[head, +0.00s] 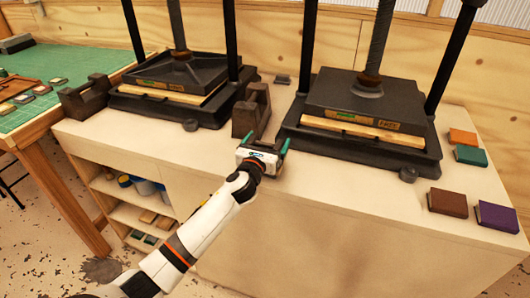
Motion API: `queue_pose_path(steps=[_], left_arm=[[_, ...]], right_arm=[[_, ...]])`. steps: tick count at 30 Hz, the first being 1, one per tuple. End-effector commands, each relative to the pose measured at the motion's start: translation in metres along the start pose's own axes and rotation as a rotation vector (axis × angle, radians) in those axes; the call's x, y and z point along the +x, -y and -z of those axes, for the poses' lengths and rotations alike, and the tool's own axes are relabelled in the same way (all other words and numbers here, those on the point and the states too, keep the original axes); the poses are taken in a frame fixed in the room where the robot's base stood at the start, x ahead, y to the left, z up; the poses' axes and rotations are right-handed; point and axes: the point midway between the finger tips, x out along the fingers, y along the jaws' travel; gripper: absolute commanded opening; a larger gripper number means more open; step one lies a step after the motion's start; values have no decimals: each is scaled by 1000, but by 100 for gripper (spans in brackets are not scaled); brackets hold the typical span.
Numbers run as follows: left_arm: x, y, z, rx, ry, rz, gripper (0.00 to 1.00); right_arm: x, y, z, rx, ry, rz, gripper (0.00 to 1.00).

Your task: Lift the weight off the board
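My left gripper (265,140), with teal fingertips, reaches over the bench's front edge between two black presses. Its fingers are spread apart, and I see nothing held between them. A dark brown block with a raised, handle-like shape (250,108) stands just behind it; it may be the weight. Whether the fingers touch it I cannot tell. A similar dark block (84,99) stands left of the left press. Pale wooden boards lie under the dark plates of the left press (178,95) and the right press (362,133). My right gripper is not in view.
The pale bench top (345,182) is clear in front of the right press. Orange (463,137), green (471,156), brown (447,202) and purple (497,216) books lie at right. A green-topped table (75,75) adjoins at left. Tall press columns stand near my arm.

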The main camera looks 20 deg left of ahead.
Motion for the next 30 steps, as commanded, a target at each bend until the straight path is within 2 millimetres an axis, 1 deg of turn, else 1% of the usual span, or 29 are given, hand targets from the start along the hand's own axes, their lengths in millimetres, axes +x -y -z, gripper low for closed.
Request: queue_pose_path(steps=[1,11,12,13,19,22,26,30], left_arm=[[0,0,0,0,0,0,87],[0,0,0,0,1,0,33],[0,0,0,0,1,0,26],[0,0,5,-1,-9,-1,23],[0,0,5,-1,-8,-1,23],[1,0,11,0,-10,-1,23],[1,1,28,2,-12,-1,23],[1,0,55,2,-15,-2,23]], right_arm=[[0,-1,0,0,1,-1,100],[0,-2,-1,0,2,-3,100],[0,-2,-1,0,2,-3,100],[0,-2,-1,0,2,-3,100],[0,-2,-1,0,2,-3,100],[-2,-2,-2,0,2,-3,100],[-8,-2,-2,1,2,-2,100],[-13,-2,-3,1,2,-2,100]])
